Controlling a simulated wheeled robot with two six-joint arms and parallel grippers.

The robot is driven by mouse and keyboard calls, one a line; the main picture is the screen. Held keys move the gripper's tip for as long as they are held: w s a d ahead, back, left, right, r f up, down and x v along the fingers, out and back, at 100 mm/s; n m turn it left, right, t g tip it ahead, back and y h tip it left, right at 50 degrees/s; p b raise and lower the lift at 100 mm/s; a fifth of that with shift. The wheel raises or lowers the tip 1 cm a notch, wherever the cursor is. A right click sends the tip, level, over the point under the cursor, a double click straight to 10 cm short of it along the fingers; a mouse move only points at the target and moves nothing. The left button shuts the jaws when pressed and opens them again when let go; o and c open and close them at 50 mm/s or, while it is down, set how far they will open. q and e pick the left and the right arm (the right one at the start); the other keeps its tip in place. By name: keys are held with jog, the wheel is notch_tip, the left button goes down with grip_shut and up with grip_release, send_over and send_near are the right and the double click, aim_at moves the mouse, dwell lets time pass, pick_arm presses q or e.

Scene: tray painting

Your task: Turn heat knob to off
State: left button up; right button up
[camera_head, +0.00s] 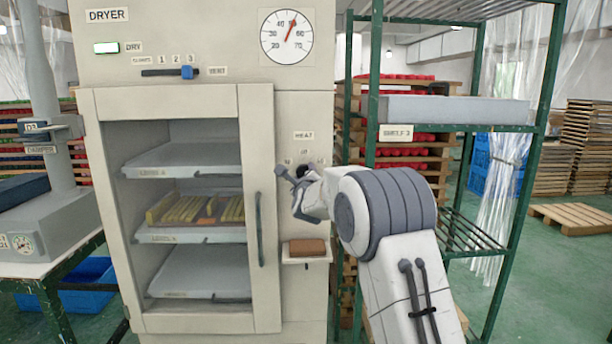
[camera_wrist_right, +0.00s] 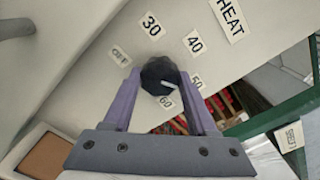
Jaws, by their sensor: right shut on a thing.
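The dark heat knob (camera_wrist_right: 160,76) is on the dryer's front panel, under the HEAT label (camera_wrist_right: 231,16). In the right wrist view it is ringed by labels OFF (camera_wrist_right: 121,56), 30, 40, 50 and 60. A white mark on the knob lies on its lower right side, roughly toward 50 and 60. My right gripper (camera_wrist_right: 161,88) is shut on the knob, one finger on each side. In the head view, my right gripper (camera_head: 300,181) hides most of the knob. My left gripper is not in view.
The dryer (camera_head: 180,97) has its door frame and handle (camera_head: 259,228) left of the knob. A small ledge with a brown block (camera_head: 307,246) sits below. A round gauge (camera_head: 287,36) is above, its needle up and slightly right. A green shelf rack (camera_head: 374,80) stands close on the right.

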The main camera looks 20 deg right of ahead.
jog(key=shift+n, duration=0.3)
jog(key=n+b, duration=0.1)
jog(key=n, duration=0.1)
jog(key=shift+n, duration=0.4)
jog(key=n, duration=0.4)
jog(key=shift+n+b, duration=0.3)
jog(key=shift+b, duration=0.05)
jog(key=n, duration=0.4)
jog(key=shift+a, duration=0.1)
jog(key=n+p, duration=0.2)
jog(key=n, duration=0.4)
jog(key=n+p, duration=0.2)
jog(key=n, duration=0.4)
jog(key=n+p, duration=0.2)
jog(key=n, duration=0.4)
jog(key=n+p, duration=0.2)
jog(key=n, duration=0.3)
jog(key=shift+f+n+p, duration=0.3)
jog(key=shift+n, duration=0.1)
